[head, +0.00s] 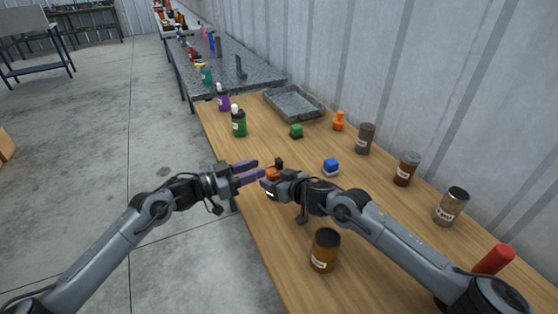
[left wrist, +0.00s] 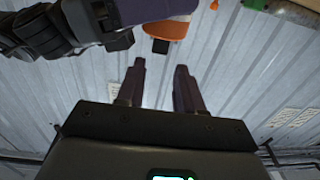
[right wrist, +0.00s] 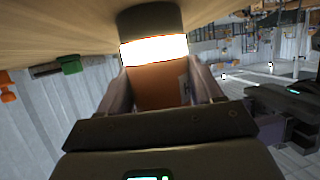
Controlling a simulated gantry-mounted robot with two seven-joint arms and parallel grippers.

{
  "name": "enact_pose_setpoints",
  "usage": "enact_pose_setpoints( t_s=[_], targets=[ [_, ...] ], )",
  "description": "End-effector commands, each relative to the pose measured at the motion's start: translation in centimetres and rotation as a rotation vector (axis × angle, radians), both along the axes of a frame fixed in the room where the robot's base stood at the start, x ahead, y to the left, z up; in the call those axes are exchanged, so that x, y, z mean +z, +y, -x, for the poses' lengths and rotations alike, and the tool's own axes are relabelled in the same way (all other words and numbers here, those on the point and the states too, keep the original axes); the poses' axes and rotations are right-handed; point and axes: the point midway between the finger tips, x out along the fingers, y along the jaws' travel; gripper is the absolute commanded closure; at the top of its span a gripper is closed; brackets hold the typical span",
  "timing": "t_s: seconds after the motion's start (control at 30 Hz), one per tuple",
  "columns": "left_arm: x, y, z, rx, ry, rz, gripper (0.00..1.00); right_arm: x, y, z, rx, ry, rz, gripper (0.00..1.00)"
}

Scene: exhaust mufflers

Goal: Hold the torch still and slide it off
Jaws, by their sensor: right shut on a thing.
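The torch has an orange body (right wrist: 160,87), a bright white band and a dark end. My right gripper (right wrist: 158,90) is shut around the orange body; in the head view the torch (head: 272,174) is mostly hidden by that gripper. A small black tab (left wrist: 160,46) sticks out from the orange part in the left wrist view. I cannot tell whether the torch touches the table. My left gripper (head: 258,171) is open and empty, its fingertips pointing at the torch with a small gap. It also shows open in the left wrist view (left wrist: 160,68).
A blue block (head: 331,167), a green block (head: 296,131) and an orange piece (head: 339,121) stand beyond. An amber jar (head: 325,251) stands in front. Several cans line the wall side. Green (head: 239,123) and purple (head: 223,99) bottles stand at the left edge; a grey tray (head: 275,105) lies behind.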

Motion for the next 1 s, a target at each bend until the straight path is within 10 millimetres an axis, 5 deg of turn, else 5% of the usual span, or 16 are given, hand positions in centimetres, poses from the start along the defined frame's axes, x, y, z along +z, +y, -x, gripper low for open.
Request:
enact_pose_setpoints(
  t_s=[0.43,1.0],
  targets=[
    [0.1,-6.2,-3.2,0.000,0.000,0.001,0.64,-0.1,-0.1,0.0,-0.001,0.001,0.001,0.69],
    [0.1,-7.4,-3.8,0.000,-0.001,0.000,0.65,-0.1,0.0,0.0,-0.001,0.001,0.001,0.69]
  ],
)
